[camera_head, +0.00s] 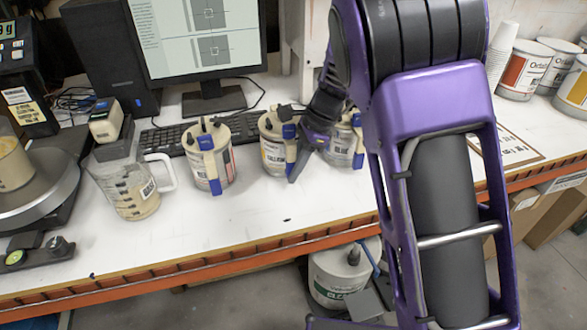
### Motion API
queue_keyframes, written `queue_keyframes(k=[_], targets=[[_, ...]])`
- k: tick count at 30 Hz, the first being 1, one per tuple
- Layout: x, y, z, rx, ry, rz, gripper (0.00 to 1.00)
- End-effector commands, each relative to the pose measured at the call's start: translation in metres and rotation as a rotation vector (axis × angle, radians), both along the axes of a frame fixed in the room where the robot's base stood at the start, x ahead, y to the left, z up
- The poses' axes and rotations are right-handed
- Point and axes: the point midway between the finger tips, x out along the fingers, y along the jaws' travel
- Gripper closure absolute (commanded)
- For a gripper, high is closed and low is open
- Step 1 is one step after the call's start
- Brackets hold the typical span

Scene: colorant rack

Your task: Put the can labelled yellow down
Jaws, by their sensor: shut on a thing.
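The can with a yellow patch on its label (271,150), which I take as the yellow can, is upright at the table's middle. It looks to be on or just above the white tabletop; I cannot tell which. My gripper (299,153) reaches down at its right side and is shut on it, at its blue handle. The gripper hides the can's right side. A can labelled blue (341,150) stands just right, partly hidden by my gripper and arm. Another can with a blue handle (203,168) stands to the left.
A clear jug (125,185) and a scale stand at the left. A keyboard (160,140) and monitor (195,40) are behind. Larger cans and stacked cups (499,52) are at the right. A green-labelled can (335,275) is below the table. The tabletop's front strip is clear.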

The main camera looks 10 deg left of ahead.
Motion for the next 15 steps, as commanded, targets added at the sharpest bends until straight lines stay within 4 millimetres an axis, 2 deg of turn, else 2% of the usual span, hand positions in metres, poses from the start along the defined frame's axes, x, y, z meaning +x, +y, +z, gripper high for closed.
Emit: queue_keyframes(k=[10,11,15], targets=[[0.0014,0.0009,-0.0003,0.004,-0.006,0.000,1.00],[0.0003,0.0004,-0.0024,0.001,-0.002,0.000,0.76],[0.0004,0.0004,-0.0019,0.001,-0.002,0.000,0.51]])
